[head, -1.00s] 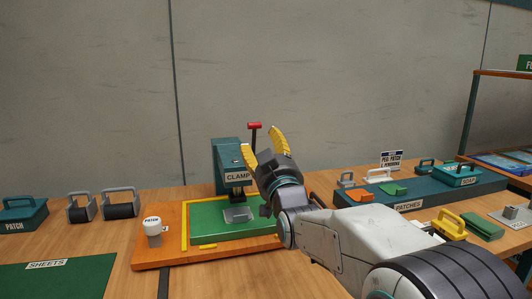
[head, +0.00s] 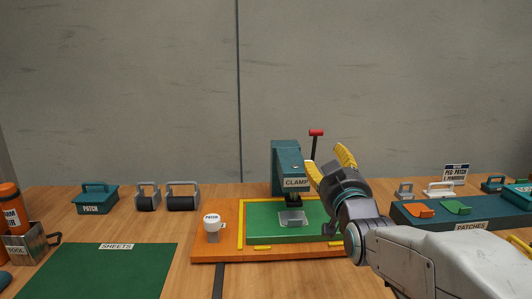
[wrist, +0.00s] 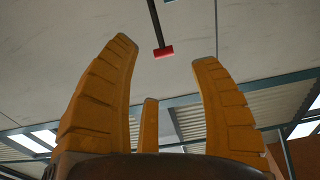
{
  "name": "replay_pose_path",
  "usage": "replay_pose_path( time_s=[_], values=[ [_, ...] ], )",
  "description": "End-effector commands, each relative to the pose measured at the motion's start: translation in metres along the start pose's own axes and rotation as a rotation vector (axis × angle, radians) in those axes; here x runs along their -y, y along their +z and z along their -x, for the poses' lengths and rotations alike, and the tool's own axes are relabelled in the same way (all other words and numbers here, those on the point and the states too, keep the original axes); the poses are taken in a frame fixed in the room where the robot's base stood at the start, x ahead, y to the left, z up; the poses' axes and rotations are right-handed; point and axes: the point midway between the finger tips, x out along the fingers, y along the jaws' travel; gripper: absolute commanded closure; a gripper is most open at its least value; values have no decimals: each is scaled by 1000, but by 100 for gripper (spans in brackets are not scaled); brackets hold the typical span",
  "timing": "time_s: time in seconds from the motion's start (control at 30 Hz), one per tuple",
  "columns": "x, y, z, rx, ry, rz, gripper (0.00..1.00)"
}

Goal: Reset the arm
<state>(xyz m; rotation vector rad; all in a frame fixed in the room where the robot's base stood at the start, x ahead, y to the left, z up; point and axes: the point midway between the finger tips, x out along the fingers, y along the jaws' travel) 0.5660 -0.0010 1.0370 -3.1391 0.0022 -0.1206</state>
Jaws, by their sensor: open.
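My gripper (head: 328,168) is raised, with its yellow fingers pointing up, in front of the wall and just right of the teal clamp (head: 287,160). It is open and empty. In the wrist view the yellow fingers of my gripper (wrist: 163,85) stand apart with nothing between them. My arm comes in from the lower right of the head view and hides the right part of the orange board (head: 215,250). The red clamp handle (head: 316,133) stands up behind the gripper, and it also shows in the wrist view (wrist: 164,52).
A green mat with a grey piece (head: 291,218) lies under the clamp. Left are a green sheets mat (head: 100,275), two rollers (head: 182,197) and a patch box (head: 95,200). A patches tray (head: 410,220) stands right.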

Motion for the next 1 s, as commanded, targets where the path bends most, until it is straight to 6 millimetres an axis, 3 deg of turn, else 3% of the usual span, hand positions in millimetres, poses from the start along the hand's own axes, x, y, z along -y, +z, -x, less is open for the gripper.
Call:
replay_pose_path(
  time_s=[0.03, 0.27, 0.47, 0.8, 1.0],
  values=[
    [0, -17, 7, 56, 0, 1, 42],
    [0, -15, 60, 385, 0, 2, 42],
    [0, -14, 126, 673, 0, 3, 42],
    [0, -23, 253, 1112, -1, 4, 42],
    [0, -29, 303, 1269, -2, 5, 42]
  ],
)
